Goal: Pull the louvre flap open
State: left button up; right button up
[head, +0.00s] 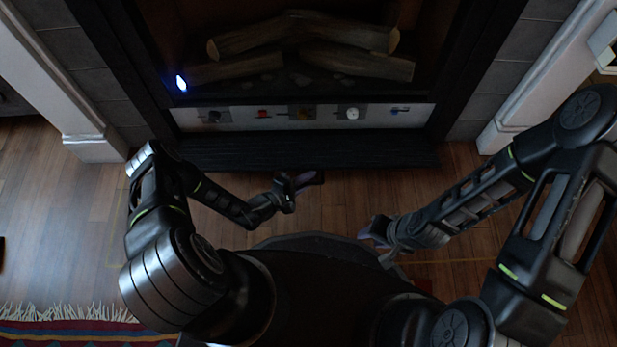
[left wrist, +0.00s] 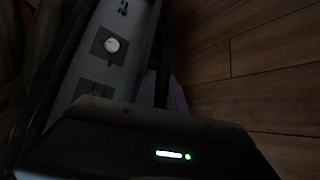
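A black slatted panel (head: 300,151), which looks like the louvre flap, lies folded down at the foot of the fireplace. Above it a pale strip with several controls (head: 330,117) is uncovered. My left gripper (head: 308,180) is just in front of the panel's front edge, near its middle; I see no clear contact. A purple finger surface shows in the left wrist view (left wrist: 178,97), but the finger gap is unclear. My right gripper (head: 377,240) is lower and further right, over the floor, with its fingers apart and empty.
Logs (head: 300,40) lie in the dark firebox above the controls. A small bright blue-white light (head: 181,83) glows at its left. White surround posts (head: 88,120) stand at both sides. A fringed striped rug (head: 75,328) lies at bottom left. Wooden floor in front is clear.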

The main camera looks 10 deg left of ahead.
pick_arm(q)
jog(key=shift+o, duration=0.4)
jog(key=shift+r, duration=0.1)
jog(key=p+v, duration=0.3)
jog(key=v, duration=0.4)
jog(key=shift+s+a, duration=0.25)
jog(key=shift+s, duration=0.05)
jog(key=shift+r, duration=0.1)
